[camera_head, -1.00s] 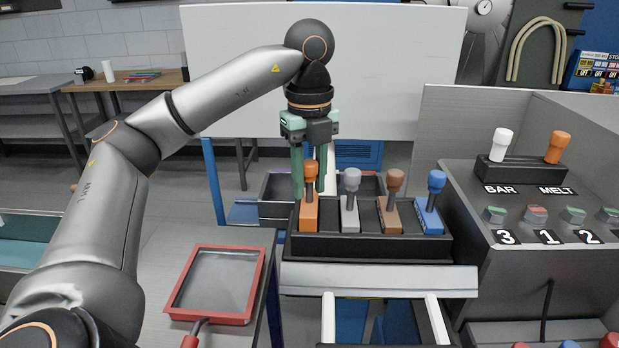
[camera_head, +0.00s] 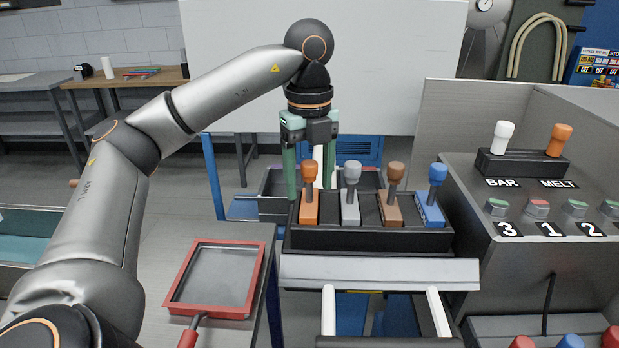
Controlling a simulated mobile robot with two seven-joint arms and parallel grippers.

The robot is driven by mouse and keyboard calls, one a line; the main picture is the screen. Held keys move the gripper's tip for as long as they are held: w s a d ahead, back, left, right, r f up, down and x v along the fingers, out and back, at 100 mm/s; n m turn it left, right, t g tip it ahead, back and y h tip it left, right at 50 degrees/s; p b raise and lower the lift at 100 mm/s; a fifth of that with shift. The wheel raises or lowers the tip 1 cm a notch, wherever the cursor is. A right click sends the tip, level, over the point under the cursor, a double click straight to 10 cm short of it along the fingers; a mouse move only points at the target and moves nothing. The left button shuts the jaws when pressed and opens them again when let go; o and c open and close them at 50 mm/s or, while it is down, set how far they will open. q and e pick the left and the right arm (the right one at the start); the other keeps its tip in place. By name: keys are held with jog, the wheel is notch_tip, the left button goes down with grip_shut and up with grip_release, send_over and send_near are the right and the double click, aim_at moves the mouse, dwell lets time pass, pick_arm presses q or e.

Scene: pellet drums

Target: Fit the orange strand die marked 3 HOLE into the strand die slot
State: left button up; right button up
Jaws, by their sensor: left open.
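The orange die (camera_head: 309,207) stands upright in a dark rack (camera_head: 370,240), at its left end, with an orange-topped handle (camera_head: 311,172). No 3 HOLE mark is readable on it. My left gripper (camera_head: 310,188) points down from above with its green fingers open. One finger is left of the orange handle and the other is to its right, partly hidden; I cannot tell whether they are level with it or behind it. Beside the orange die stand a grey die (camera_head: 350,210), a brown die (camera_head: 391,212) and a blue die (camera_head: 430,212). My right gripper is out of view.
A red-rimmed tray (camera_head: 259,285) lies on a table at the lower left. A grey control panel (camera_head: 520,250) with BAR and MELT levers and numbered buttons stands at the right. An open grey bin (camera_head: 272,207) is behind the rack.

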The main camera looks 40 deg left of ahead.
pick_arm(q)
notch_tip(320, 180, up, 12)
jog(key=p, duration=0.6)
jog(key=shift+r+p, duration=0.25)
jog(key=shift+p, duration=0.1)
